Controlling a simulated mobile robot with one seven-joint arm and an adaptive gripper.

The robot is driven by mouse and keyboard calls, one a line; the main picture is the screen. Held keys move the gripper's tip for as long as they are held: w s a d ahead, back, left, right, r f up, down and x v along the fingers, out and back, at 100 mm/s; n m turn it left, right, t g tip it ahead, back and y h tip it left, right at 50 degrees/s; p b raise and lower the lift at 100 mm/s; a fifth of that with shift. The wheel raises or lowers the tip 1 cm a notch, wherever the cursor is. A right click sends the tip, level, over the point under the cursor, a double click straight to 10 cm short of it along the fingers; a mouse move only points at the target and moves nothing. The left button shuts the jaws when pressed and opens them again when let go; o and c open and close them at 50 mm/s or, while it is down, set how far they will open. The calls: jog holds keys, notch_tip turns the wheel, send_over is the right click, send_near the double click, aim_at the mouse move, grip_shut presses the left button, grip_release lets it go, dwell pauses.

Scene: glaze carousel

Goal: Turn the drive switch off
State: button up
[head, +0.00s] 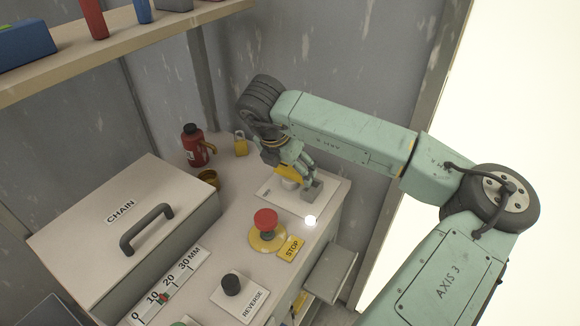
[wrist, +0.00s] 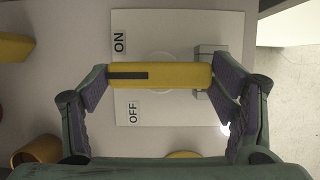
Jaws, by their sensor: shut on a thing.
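The drive switch has a yellow bar handle (wrist: 160,76) with a black stripe on its left part. It sits over a white plate (wrist: 190,25) marked ON above and OFF below in the wrist view. The stripe lies between the two labels, and the bar runs straight across. My gripper (wrist: 160,80) is shut on the handle, one finger at each end. In the head view my gripper (head: 290,165) reaches down over the switch plate (head: 265,191), and the yellow handle (head: 287,172) shows partly behind the fingers.
A grey block (head: 312,191) stands on the plate's right side. A glowing white lamp (head: 310,221) is close by. A red STOP button (head: 265,220), a black REVERSE knob (head: 231,284), a CHAIN box (head: 120,235), a red flask (head: 194,145) and a yellow padlock (head: 240,146) are around.

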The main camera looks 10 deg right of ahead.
jog(key=shift+f+b, duration=0.15)
jog(key=shift+b, duration=0.3)
jog(key=shift+f+n+b, duration=0.2)
jog(key=shift+n+b, duration=0.4)
jog(key=shift+b, duration=0.45)
jog(key=n+y+b, duration=0.1)
jog(key=n+b, duration=0.1)
jog(key=b, duration=0.2)
jog(key=shift+d+f+t, duration=0.1)
jog(key=shift+t, duration=0.3)
jog(key=n+b, duration=0.1)
jog(key=n+y+b, duration=0.1)
jog(key=n+b, duration=0.2)
jog(key=b, duration=0.1)
jog(key=shift+d+r+n+t+y, duration=0.1)
jog(key=shift+r+n+t+y, duration=0.2)
jog(key=shift+n+y, duration=0.1)
jog(key=n+y+b, duration=0.1)
jog(key=n, duration=0.3)
jog(key=shift+r+n+y+b, duration=0.1)
jog(key=shift+n+y+b, duration=0.2)
jog(key=shift+y, duration=0.1)
jog(key=n+y, duration=0.1)
jog(key=n, duration=0.1)
jog(key=n+g, duration=0.1)
jog(key=n, duration=0.2)
jog(key=shift+d+r+y, duration=0.1)
jog(key=shift+d+y, duration=0.05)
jog(key=shift+y, duration=0.25)
jog(key=shift+n, duration=0.3)
